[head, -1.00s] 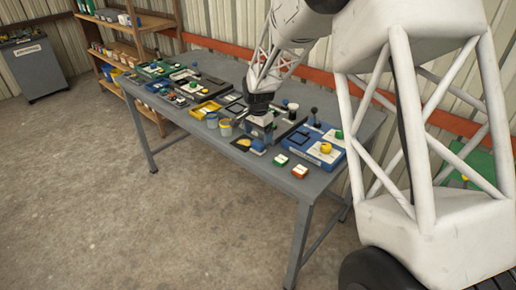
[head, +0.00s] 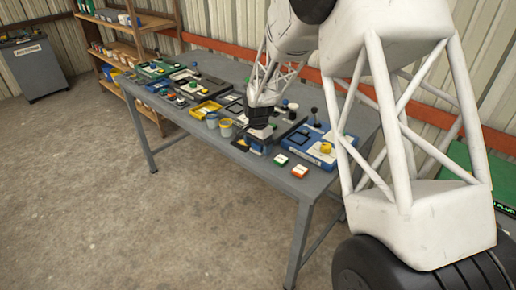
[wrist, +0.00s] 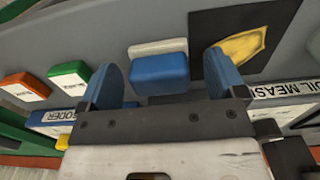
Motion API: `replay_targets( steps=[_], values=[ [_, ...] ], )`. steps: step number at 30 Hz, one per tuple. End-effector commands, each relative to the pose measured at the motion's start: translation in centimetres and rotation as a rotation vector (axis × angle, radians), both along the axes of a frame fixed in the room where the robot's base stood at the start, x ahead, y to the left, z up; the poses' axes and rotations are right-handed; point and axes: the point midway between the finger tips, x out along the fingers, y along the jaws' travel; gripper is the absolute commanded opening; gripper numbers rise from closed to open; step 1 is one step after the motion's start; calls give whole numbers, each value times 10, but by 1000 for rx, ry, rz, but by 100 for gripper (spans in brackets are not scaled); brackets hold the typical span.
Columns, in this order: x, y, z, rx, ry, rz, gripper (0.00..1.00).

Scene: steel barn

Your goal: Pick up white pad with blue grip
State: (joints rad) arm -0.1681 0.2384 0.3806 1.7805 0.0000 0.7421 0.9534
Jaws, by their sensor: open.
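The white pad with blue grip (wrist: 159,72) lies on the grey table in the wrist view, its blue block in front of a white slab. My gripper (wrist: 164,66) is open, with one blue finger on each side of the pad and a visible gap to both. The pad is not held. I cannot tell from this view how high the fingers are above the table. In the head view my gripper (head: 257,142) is low over the table's front middle, and the pad is too small and covered to make out.
A green-and-white block (wrist: 70,80) and an orange-and-white block (wrist: 27,86) lie left of the pad. A black square with a yellow shape (wrist: 247,42) lies close at right. Blue and yellow cups (head: 226,127) and a blue tray (head: 313,151) stand nearby.

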Motion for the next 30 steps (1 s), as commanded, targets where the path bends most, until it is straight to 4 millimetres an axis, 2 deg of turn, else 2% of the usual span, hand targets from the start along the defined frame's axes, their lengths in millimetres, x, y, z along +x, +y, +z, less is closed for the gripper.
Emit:
replay_targets(
  steps=[18,28,30],
  values=[
    [0,0,-2,0,0,0,88],
    [0,0,-2,0,0,0,37],
    [0,0,-2,0,0,0,35]
  ],
)
